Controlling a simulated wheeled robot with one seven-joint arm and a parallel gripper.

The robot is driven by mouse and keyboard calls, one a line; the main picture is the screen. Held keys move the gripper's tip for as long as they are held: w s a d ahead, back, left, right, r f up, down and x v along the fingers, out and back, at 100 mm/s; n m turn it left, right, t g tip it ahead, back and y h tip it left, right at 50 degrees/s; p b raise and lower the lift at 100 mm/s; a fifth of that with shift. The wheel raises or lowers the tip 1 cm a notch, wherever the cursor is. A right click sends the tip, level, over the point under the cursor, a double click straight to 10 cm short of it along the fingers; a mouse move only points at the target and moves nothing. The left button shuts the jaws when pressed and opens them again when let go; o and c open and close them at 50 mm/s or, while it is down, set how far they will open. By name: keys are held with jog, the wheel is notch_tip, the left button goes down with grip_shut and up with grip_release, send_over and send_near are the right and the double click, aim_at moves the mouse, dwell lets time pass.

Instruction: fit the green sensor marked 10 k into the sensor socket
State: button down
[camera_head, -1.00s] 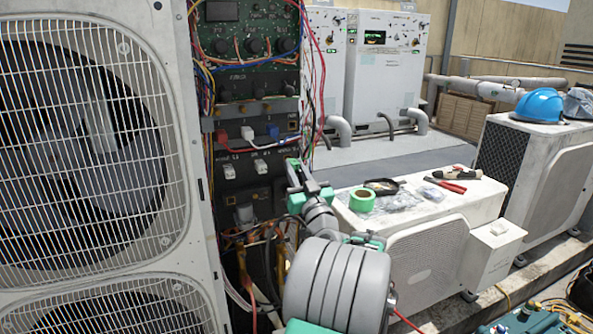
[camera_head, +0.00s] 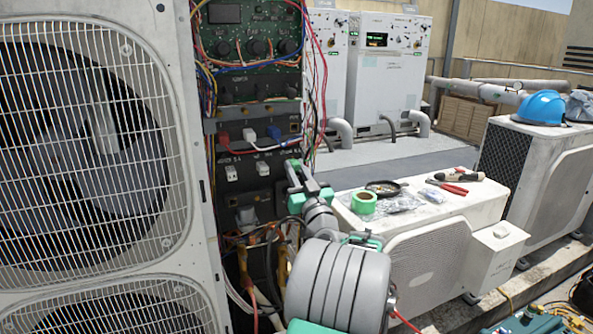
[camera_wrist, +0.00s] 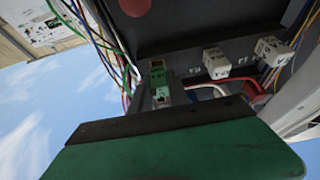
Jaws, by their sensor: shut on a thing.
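My gripper (camera_head: 292,166) is at the right edge of the dark control panel (camera_head: 240,207), level with the row of white plugs. In the wrist view the small green sensor (camera_wrist: 161,94) sticks out past the gripper's dark edge. My gripper is shut on it. The sensor socket (camera_wrist: 157,66), a small framed opening, shows just above the sensor, in line with the white plugs. A narrow gap seems to lie between them; I cannot tell the depth. The 10 k mark is not readable. In the head view my gripper hides the sensor and socket.
Two white plugs (camera_head: 247,171) sit beside the socket. Red, white and blue plugged cables (camera_head: 262,145) run in the row above. Loose wires (camera_head: 318,70) hang at the panel's right side. A fan unit (camera_head: 100,160) stands left; a low condenser (camera_head: 425,250) with tape and tools stands right.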

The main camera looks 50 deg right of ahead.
jog(key=shift+w+d, duration=0.3)
jog(key=shift+w, duration=0.2)
dwell(0.4)
jog(key=c, duration=1.2)
grip_release()
